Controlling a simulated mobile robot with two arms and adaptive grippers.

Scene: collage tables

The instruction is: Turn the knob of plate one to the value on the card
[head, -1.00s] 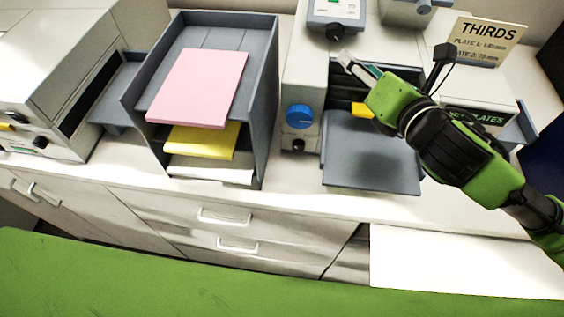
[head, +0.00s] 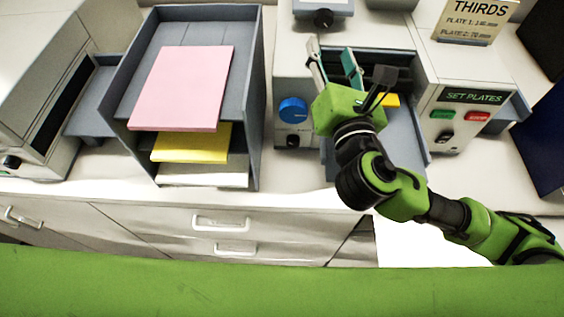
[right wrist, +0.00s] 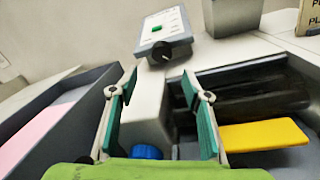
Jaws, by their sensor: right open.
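My right gripper (head: 331,52) is open and empty above the machine, just in front of the small control panel. Its two teal-padded fingers also show in the right wrist view (right wrist: 158,76). A black knob (head: 323,18) sits on the panel's front, beyond the fingertips; it also shows between and above them in the right wrist view (right wrist: 169,50). A blue knob (head: 293,110) is on the machine's front, left of the gripper. The card (head: 475,20) reads "THIRDS" with plate 1 and plate 2 values in mm; the digits are too blurred to read surely. My left gripper is not in view.
A box labelled "SET PLATES" (head: 473,97) has a green button (head: 442,114) and a red button (head: 477,117). A grey tray rack (head: 256,95) with pink, yellow and white paper stands to the left. A yellow piece (right wrist: 262,135) lies right of the fingers.

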